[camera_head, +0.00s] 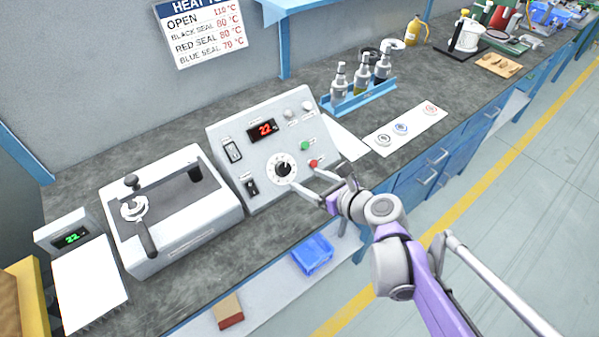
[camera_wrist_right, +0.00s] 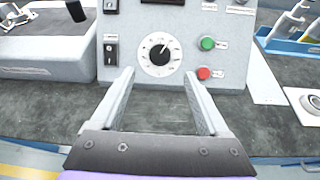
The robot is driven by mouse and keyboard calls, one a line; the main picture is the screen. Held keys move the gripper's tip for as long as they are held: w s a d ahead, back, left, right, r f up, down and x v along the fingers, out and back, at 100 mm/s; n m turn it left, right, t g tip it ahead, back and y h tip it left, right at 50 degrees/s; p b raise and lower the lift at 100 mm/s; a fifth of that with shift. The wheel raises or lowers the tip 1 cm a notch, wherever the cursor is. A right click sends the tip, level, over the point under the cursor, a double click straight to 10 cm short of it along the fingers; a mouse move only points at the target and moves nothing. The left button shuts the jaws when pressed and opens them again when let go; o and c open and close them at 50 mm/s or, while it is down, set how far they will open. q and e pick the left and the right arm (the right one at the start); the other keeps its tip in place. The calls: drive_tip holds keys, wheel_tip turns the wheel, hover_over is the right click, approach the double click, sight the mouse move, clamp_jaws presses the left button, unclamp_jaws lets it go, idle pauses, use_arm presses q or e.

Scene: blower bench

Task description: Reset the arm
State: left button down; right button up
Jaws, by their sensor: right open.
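My right gripper (camera_head: 307,188) is open and empty in front of the control box (camera_head: 228,142). Its two fingers also show in the right wrist view (camera_wrist_right: 163,100), spread apart below the black dial (camera_wrist_right: 160,54) with its white scale ring. To the right of the dial are a green button (camera_wrist_right: 207,43) and a red button (camera_wrist_right: 204,73). In the head view the right fingertip is close to the red button (camera_head: 314,163); I cannot tell whether it touches. My left gripper is not in view.
Left of the control box stands a white machine (camera_head: 170,241) with a lever, then a unit with a green display (camera_head: 72,238). Bottles stand in a blue rack (camera_head: 360,97). A white strip (camera_head: 408,129) with three ring marks lies to the right. Blue drawers (camera_head: 437,160) front the bench.

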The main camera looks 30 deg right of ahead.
drive_tip(key=shift+s+d+r, duration=0.1)
drive_tip(key=shift+s+r, duration=0.2)
drive_tip(key=shift+s, duration=0.35)
drive_tip(key=s+a+n+g+p, duration=0.4)
drive_tip(key=s+a+n, duration=0.1)
drive_tip(key=n, duration=1.2)
drive_tip(key=s+a+n+g+h+p, duration=0.1)
drive_tip(key=s+a+n+g+p, duration=0.3)
drive_tip(key=n, duration=1.4)
drive_tip(key=s+a, duration=0.1)
drive_tip(key=a, duration=0.1)
drive_tip(key=shift+s+a+h+p, duration=0.3)
drive_tip(key=shift+a+p, duration=0.05)
drive_tip(key=shift+a, duration=0.05)
drive_tip(key=shift+f, duration=0.1)
